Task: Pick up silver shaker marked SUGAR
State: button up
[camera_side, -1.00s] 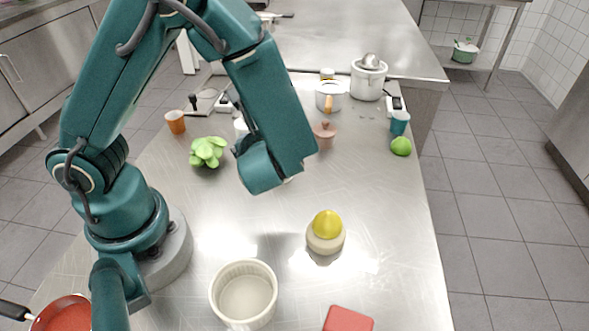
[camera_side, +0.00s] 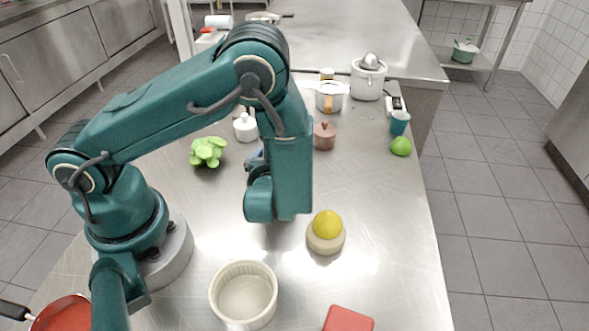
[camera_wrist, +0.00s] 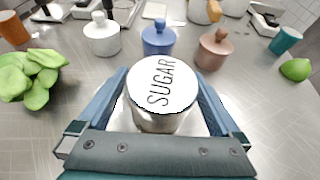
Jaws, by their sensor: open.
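The silver shaker marked SUGAR (camera_wrist: 160,90) stands upright in the wrist view, its pale round lid facing the camera. My gripper (camera_wrist: 162,76) is open, with one blue finger on each side of the shaker. The jaws look apart from it, though the exact gaps are hard to judge. The shaker's lower body is partly hidden by the gripper's front bar. In the side view the shaker is hidden behind my arm; only a bit of my gripper (camera_side: 256,160) shows there.
Close beyond the shaker stand a white lidded pot (camera_wrist: 102,36), a blue one (camera_wrist: 158,38) and a pinkish one (camera_wrist: 213,48). Green lettuce (camera_side: 207,151) lies to the left.

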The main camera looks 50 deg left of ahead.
jog(key=c, duration=1.5)
jog(key=shift+r, duration=0.1)
